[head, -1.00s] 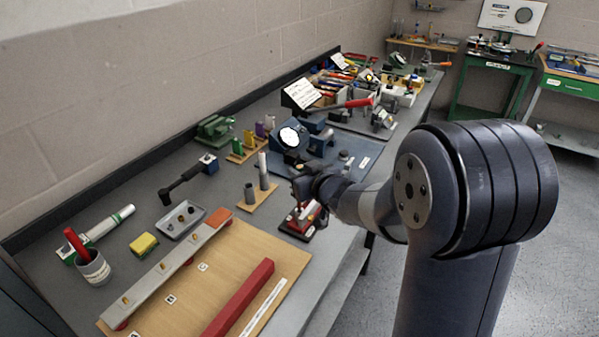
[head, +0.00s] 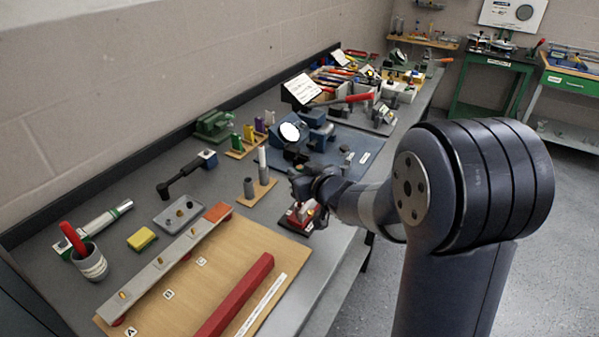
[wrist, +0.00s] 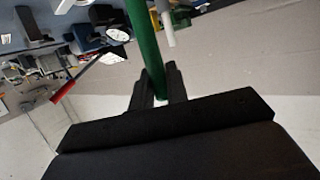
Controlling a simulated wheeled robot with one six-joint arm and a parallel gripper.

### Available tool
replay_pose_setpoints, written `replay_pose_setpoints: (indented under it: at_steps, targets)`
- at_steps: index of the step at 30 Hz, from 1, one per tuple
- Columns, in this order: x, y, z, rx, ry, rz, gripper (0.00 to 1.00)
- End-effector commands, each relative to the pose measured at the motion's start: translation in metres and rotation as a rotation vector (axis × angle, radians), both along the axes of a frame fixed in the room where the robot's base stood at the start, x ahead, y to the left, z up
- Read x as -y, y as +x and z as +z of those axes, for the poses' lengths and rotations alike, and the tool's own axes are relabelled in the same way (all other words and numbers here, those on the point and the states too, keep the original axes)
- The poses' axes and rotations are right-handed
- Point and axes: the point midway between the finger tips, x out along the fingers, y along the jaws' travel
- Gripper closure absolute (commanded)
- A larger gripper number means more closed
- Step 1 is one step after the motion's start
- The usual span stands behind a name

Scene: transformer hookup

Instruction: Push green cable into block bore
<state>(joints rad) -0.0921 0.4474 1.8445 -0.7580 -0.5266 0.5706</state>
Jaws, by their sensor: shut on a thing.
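In the wrist view, my gripper (wrist: 158,88) is shut on the green cable (wrist: 142,35), a thick dark green rod that runs from between the fingers to the top edge. Its far end is out of view there. In the head view, my gripper (head: 303,186) is small and dark, over the front part of the bench, just above a small red and grey fixture (head: 303,214). I cannot make out the cable in the head view. No block with a bore can be clearly identified, so I cannot tell whether the cable touches one.
Grey posts on a wooden base (head: 258,190) stand close to the left of my gripper. A blue plate with a round lamp or mirror (head: 290,132) is behind it. A wooden board with a red bar (head: 235,295) lies at the front. Bare grey bench lies near the yellow block (head: 141,239).

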Motion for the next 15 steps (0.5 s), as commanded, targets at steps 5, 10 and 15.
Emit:
replay_pose_setpoints:
  at_steps: [5,10,15]
  targets:
    - [0.000,0.000,-0.005,0.000,0.000,0.000,1.00]
    - [0.000,0.000,-0.009,0.000,0.000,0.000,1.00]
    - [0.000,0.000,-0.012,0.001,0.000,0.000,1.00]
